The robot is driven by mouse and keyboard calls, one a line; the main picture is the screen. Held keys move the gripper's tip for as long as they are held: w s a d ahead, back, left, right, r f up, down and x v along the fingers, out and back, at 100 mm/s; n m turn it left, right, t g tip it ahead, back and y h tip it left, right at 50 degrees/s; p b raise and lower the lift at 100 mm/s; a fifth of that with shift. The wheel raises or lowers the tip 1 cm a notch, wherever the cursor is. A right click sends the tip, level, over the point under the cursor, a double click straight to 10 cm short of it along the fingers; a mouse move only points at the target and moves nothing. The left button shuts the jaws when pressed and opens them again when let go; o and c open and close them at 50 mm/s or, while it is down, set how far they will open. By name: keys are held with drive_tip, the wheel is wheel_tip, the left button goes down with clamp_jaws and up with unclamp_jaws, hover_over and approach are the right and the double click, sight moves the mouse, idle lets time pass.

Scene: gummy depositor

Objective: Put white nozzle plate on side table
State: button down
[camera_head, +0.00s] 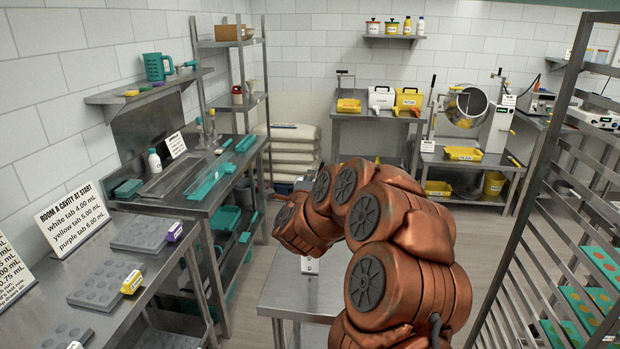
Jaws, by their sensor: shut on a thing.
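The side table (285,297), a small steel-topped table, stands at bottom centre, partly behind my copper-coloured arm. A small white piece with dark marks (310,266) shows just below my wrist, over the far part of the tabletop. It may be the white nozzle plate, but most of it is hidden. I cannot tell whether it touches the table. My gripper is hidden behind my wrist, so its fingers and its hold do not show.
A steel bench (150,285) with grey mould trays and signs stands at left. A bench with teal trays (222,172) stands behind it. A tall rack (535,190) holding trays stands close at right. Tables with yellow bins and a drum line the back wall. The near left tabletop is bare.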

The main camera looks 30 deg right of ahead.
drive_tip(key=shift+f, duration=0.15)
drive_tip(key=shift+f+b, duration=0.2)
drive_tip(key=shift+b, duration=0.1)
drive_tip(key=c, duration=1.2)
unclamp_jaws()
drive_tip(key=shift+o, duration=0.2)
drive_tip(key=shift+r, duration=0.15)
drive_tip(key=b+v, duration=0.4)
drive_tip(key=v, duration=0.8)
